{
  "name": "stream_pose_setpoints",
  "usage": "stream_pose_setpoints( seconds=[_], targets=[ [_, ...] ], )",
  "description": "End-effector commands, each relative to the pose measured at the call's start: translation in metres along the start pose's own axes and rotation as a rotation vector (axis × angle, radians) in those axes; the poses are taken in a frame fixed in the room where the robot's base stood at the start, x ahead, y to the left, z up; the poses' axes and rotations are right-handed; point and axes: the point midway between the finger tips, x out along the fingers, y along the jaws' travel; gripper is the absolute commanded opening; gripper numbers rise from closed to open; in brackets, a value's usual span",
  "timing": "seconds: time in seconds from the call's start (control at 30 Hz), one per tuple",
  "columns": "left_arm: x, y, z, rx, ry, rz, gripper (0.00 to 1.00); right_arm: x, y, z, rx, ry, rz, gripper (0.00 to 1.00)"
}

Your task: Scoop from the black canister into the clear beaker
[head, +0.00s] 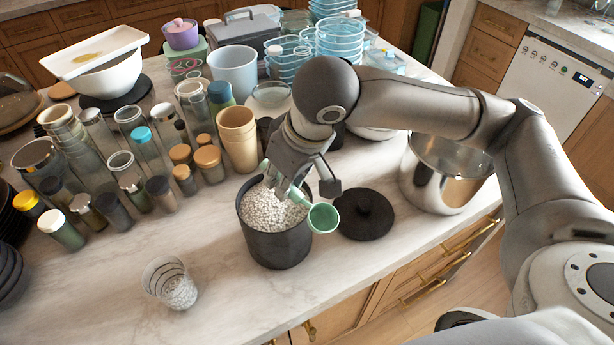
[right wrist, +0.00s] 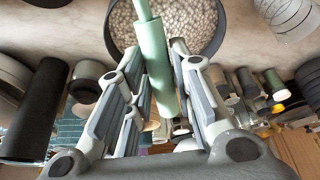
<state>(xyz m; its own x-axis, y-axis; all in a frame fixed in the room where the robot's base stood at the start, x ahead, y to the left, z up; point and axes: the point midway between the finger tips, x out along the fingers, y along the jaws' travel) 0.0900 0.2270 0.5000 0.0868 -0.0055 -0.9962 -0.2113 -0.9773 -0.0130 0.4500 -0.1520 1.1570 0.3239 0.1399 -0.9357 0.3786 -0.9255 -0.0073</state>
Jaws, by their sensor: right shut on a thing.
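The black canister (head: 280,243) stands open near the counter's front edge, filled with white granules (head: 270,208). My right gripper (head: 302,182) is over its mouth, shut on the handle of a green scoop (head: 323,218). The scoop's cup is at the canister's right rim; whether it touches is unclear. In the right wrist view the green handle (right wrist: 158,72) lies between the fingers, with the canister (right wrist: 214,52) beyond. The clear beaker (head: 170,284) stands to the left, with white granules in its lower part. It shows partly in the right wrist view (right wrist: 288,15). My left gripper is out of view.
A black lid (head: 364,213) lies right of the canister, and a steel pot (head: 440,180) stands beyond it. Several jars and tan cups (head: 237,138) crowd the counter behind. The counter (head: 110,290) around the beaker is clear.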

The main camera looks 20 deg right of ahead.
Motion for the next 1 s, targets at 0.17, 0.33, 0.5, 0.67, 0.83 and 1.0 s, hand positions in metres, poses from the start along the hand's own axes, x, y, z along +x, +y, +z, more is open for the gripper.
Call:
stream_pose_setpoints(
  seconds=[0.17, 0.33, 0.5, 0.67, 0.83, 1.0],
  targets=[
    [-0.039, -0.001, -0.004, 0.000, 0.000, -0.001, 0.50, -0.018, -0.014, -0.038, -0.174, 0.037, -0.077, 0.00],
    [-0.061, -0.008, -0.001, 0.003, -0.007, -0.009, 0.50, -0.025, -0.021, -0.064, -0.309, 0.068, -0.136, 0.00],
    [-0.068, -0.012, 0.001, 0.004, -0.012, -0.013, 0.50, -0.026, -0.023, -0.075, -0.374, 0.083, -0.162, 0.00],
    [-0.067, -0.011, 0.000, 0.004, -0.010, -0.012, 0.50, -0.025, -0.023, -0.077, -0.386, 0.086, -0.167, 0.00],
    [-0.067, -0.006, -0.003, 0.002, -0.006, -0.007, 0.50, -0.024, -0.023, -0.076, -0.386, 0.086, -0.166, 0.00],
    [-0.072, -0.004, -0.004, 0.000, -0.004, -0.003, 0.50, -0.026, -0.023, -0.077, -0.385, 0.085, -0.166, 0.00]
  ],
)
